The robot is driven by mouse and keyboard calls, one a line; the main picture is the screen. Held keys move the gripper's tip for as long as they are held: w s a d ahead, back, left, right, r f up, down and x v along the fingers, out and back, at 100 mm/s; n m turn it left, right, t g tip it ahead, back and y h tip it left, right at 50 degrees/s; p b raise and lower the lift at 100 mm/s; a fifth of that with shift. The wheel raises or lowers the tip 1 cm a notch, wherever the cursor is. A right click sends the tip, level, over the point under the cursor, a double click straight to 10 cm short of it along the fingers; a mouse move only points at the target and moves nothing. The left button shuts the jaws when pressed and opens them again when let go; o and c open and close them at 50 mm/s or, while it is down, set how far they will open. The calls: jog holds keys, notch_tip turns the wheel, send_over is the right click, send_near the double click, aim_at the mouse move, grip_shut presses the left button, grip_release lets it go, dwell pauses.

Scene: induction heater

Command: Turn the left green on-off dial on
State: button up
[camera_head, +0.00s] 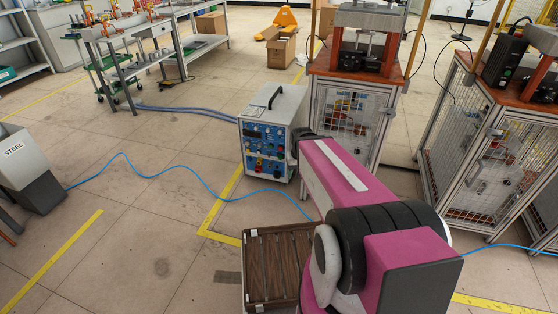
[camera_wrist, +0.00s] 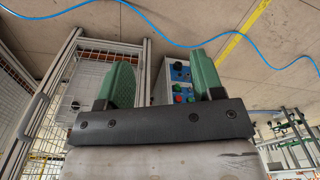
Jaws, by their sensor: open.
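The heater (camera_head: 270,128) is a white box with a black top handle and a blue front panel (camera_head: 262,138) with several small knobs and lights. In the wrist view, turned about upside down, part of the panel (camera_wrist: 183,88) shows between my gripper's fingers. A green round control (camera_wrist: 190,98) sits beside a red one (camera_wrist: 178,99), below dark knobs in that picture. I cannot tell for sure whether this is the left green dial, or its setting. My gripper (camera_wrist: 160,63) has two green fingers, spread wide and empty, apart from the panel. In the head view my arm mostly hides it.
A mesh-sided cabinet (camera_head: 350,126) with a press on top stands close right of the heater; its frame (camera_wrist: 100,50) is also in the wrist view. A blue hose (camera_head: 190,172) crosses the floor. Open floor lies left of the heater.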

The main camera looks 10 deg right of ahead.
jog(key=w+a+f+m+t+y, duration=0.1)
jog(key=w+a+f+t, duration=0.3)
jog(key=w, duration=0.5)
jog(key=w+a+f+m+t+y, duration=0.1)
jog(key=w+a+f+t, duration=0.1)
jog(key=w+f, duration=0.6)
jog(key=m+t+h, duration=0.3)
jog(key=m+t, duration=0.4)
jog(key=t, duration=0.1)
send_near(279, 157)
jog(key=s+a+r, duration=0.1)
jog(key=a+r, duration=0.2)
jog(key=a, duration=0.3)
notch_tip(279, 157, down, 7)
jog(key=d+m+t+h, duration=0.2)
jog(key=m+h, duration=0.3)
jog(key=h, duration=0.2)
jog(key=x, duration=1.1)
jog(key=shift+w+a+f, duration=0.1)
jog(key=shift+w+f, duration=0.05)
jog(key=shift+w, duration=0.05)
jog(key=c, duration=0.9)
